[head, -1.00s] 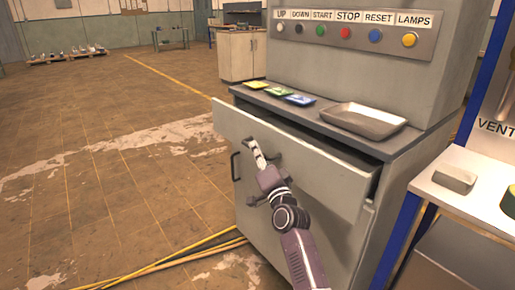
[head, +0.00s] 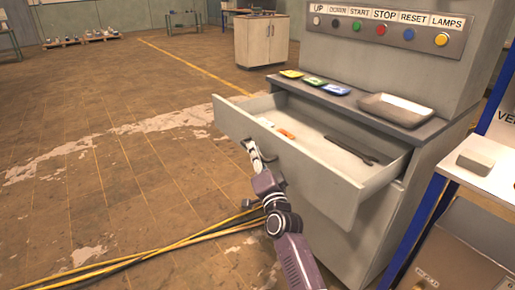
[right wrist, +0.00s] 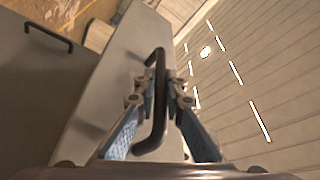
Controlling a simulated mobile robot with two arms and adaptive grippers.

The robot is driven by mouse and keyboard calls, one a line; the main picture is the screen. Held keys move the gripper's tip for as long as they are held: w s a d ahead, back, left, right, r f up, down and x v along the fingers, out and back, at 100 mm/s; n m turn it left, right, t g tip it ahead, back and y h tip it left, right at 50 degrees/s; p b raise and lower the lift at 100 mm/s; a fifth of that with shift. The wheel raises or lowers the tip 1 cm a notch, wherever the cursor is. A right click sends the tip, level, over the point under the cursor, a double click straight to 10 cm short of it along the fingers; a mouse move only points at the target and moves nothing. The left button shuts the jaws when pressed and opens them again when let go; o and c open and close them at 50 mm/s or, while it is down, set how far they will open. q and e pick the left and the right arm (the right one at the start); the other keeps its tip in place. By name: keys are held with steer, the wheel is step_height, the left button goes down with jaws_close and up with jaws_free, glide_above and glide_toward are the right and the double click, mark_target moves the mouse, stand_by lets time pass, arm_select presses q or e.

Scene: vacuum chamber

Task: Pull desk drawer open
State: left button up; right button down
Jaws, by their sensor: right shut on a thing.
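The desk drawer (head: 300,167) stands well open in the head view, pulled out from the grey desk (head: 345,225) below the control panel. Inside it lie a small orange-and-white item (head: 283,132) and a dark long tool (head: 350,150). My right gripper (head: 255,152) is at the drawer's front. In the right wrist view, my right gripper (right wrist: 160,95) is shut on the dark drawer handle (right wrist: 153,130), with a finger on each side of the bar. Part of the drawer front is hidden behind my right arm. My left gripper is not in view.
A metal tray (head: 397,109) and several coloured packets (head: 314,81) lie on the desk top. A side table with a grey block (head: 475,162) stands at the right. Yellow and black cables (head: 150,252) run across the floor. The floor at the left is largely clear.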

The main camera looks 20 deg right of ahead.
steer(key=shift+s+a+f, duration=0.1)
stand_by(0.3)
steer(key=c, duration=2)
jaws_free()
steer(key=v, duration=1.2)
